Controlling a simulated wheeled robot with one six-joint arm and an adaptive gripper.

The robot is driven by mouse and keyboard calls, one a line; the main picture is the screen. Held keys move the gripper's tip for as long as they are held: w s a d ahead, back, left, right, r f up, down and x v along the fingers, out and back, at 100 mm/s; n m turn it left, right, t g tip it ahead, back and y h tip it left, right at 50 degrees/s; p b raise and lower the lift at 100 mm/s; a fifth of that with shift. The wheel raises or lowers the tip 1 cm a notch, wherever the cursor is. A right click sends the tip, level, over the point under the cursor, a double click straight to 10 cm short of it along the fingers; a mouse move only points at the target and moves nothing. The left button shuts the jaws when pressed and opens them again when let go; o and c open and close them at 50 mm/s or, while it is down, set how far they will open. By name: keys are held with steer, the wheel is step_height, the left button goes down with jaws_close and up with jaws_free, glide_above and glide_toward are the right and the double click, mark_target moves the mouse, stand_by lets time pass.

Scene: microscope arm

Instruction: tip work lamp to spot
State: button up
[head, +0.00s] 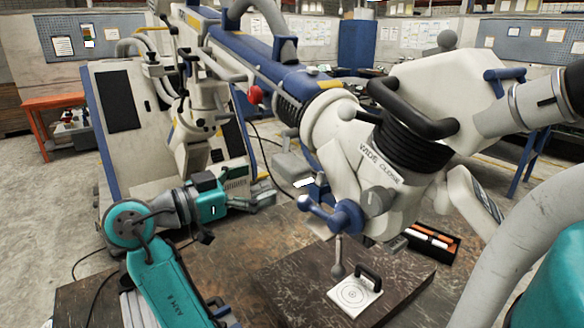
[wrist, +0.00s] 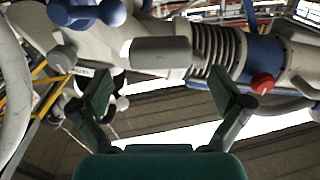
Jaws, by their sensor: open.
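I cannot tell for sure which part is the work lamp. The large white head (head: 412,105) at the right has a black ribbed collar, black handles and a label that seems to read "WIDE CLOSE". A white square plate with ring marks (head: 350,298) lies on a dark board beneath. My gripper (head: 268,199) is at left of the head, apart from it, pointing right. In the wrist view my gripper (wrist: 163,103) is open and empty, facing the white arm's underside.
A thick white and blue arm (head: 300,85) with a red knob (head: 255,95) crosses above my gripper; the knob also shows in the wrist view (wrist: 262,83). A white cabinet (head: 125,125) stands behind my arm.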

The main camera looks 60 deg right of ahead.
mark_target(297, 170)
steer(key=x, duration=0.9)
steer(key=shift+s+d, duration=0.2)
steer(key=shift+d, duration=0.15)
steer(key=c, duration=1.4)
